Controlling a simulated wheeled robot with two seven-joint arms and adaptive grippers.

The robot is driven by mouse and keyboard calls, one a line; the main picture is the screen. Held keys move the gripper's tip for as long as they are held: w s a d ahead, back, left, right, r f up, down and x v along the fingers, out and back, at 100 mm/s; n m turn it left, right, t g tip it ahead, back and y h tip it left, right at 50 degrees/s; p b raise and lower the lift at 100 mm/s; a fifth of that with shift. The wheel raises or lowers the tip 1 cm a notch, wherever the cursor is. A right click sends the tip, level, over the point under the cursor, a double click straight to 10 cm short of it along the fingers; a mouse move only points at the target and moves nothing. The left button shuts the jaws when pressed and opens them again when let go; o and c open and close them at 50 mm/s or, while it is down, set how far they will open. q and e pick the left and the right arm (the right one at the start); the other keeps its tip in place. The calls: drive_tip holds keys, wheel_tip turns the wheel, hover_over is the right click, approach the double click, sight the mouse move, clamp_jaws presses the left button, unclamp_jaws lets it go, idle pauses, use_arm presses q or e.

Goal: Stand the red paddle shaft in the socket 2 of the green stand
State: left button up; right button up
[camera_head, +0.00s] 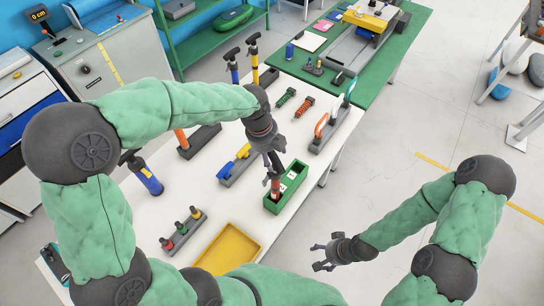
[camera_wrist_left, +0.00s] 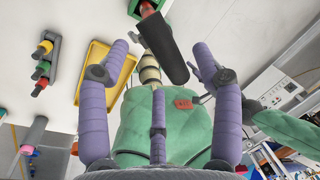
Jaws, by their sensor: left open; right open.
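The green stand (camera_head: 298,187) is on the white table near its right edge, with pale labels on top. The red paddle shaft (camera_head: 275,184) stands in it at the left end; I cannot read which socket. In the left wrist view its dark grip (camera_wrist_left: 165,48) points toward the camera, with red beyond it. My left gripper (camera_head: 272,157) is right above the stand, open. In the wrist view its purple fingers (camera_wrist_left: 162,57) are on both sides of the grip, with gaps visible. My right gripper (camera_head: 325,258) is open and empty, off the table's right side.
A yellow tray (camera_head: 229,250) lies left of the stand, beside a dark rack with coloured knobs (camera_head: 182,231). A grey block with blue and yellow parts (camera_head: 236,166) is behind-left. A rack with upright pieces (camera_head: 329,127) is behind-right. A green table (camera_head: 400,52) is farther back.

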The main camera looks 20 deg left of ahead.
use_arm(q)
wheel_tip(320, 180, up, 9)
drive_tip(key=s+a, duration=0.1)
drive_tip(key=shift+a+r, duration=0.2)
drive_tip(key=shift+a, duration=0.05)
drive_tip(key=shift+s, duration=0.1)
idle(0.4)
